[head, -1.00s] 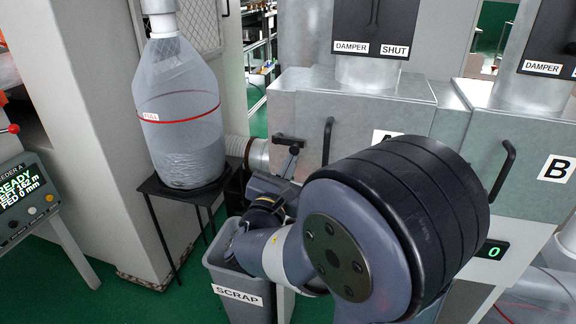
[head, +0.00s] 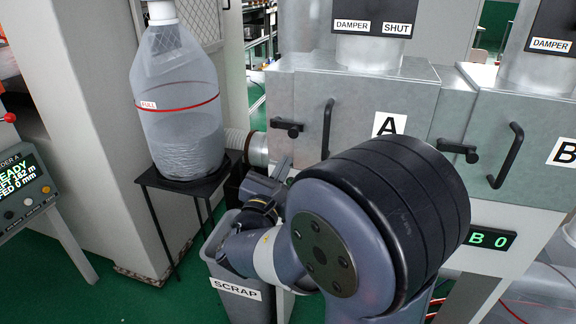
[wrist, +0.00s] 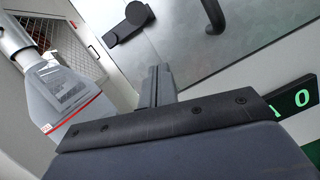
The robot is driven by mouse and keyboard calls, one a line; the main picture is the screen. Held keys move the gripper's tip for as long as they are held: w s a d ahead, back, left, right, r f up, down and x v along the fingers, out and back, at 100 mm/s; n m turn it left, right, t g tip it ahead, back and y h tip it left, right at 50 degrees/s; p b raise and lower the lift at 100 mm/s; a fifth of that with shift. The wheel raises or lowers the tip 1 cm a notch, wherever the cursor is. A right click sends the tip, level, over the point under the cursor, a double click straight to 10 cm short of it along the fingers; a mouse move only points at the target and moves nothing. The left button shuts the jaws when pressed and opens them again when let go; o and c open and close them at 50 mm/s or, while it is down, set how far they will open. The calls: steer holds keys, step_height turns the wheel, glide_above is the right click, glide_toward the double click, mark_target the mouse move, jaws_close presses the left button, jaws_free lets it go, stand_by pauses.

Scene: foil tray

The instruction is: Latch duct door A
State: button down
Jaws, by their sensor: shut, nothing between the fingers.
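Duct door A (head: 362,105) is a grey metal panel with a black bar handle (head: 327,129) and a white "A" label. It looks flush with its housing. A black latch lever (head: 285,126) lies roughly horizontal across the door's left edge. My gripper (head: 284,163) is shut and empty, just below the latch and apart from it. In the wrist view, the closed fingers (wrist: 155,82) point up at the door, with the latch (wrist: 130,22) beyond their tips and the handle (wrist: 213,14) to the right. My forearm hides the lower part of door A.
A filled clear bag (head: 178,115) stands on a black stand at left. A grey scrap bin (head: 238,290) is below my gripper. Door B (head: 530,160), with its own handle and latch, is at right. A flexible hose (head: 247,146) runs left of door A.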

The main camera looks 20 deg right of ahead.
steer(key=v, duration=0.9)
steer(key=shift+s, duration=0.25)
steer(key=shift+a+r, duration=0.1)
steer(key=x, duration=1)
steer(key=w+a+m+g, duration=0.1)
steer(key=m, duration=0.3)
steer(key=a+r+m+g+p, duration=0.1)
steer(key=m, duration=0.4)
steer(key=w+a+m+g+h+p, duration=0.1)
steer(key=m, duration=0.4)
steer(key=shift+w+a+r+g, duration=0.3)
steer(key=shift+w+g, duration=0.05)
steer(key=shift+g, duration=0.05)
